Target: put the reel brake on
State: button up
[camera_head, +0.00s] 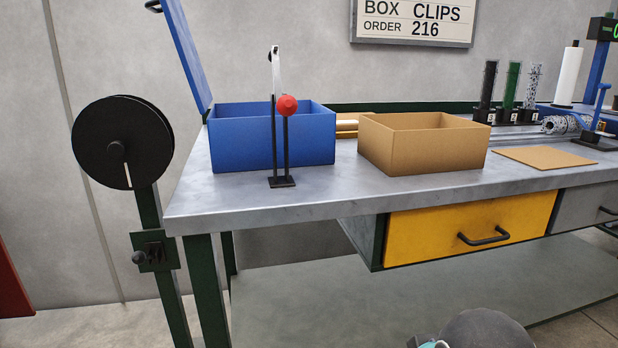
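A black reel (115,143) stands upright on a dark green post at the left, beside the table's left end. A pale mark shows on its face below the hub. Lower on that post is a small dark green plate (153,252) with a short black lever and a round dark knob (138,258) pointing left; this looks like the reel brake. I cannot tell its on and off positions from here. My gripper's fingers are not in view; only a dark rounded part, probably of my arm, shows at the bottom edge.
The grey table (330,197) carries an open blue box (235,145), a stand with a red ball (287,105), an open cardboard box (425,152) and a cardboard sheet (544,158). A yellow drawer (470,230) is shut below. A red object (12,280) is at far left.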

aim_at(139, 257)
jog(key=u, duration=1.4)
jog(key=k, duration=1.25)
jog(key=u, duration=0.65)
jog(key=i, duration=1.4)
jog(key=z, duration=0.15)
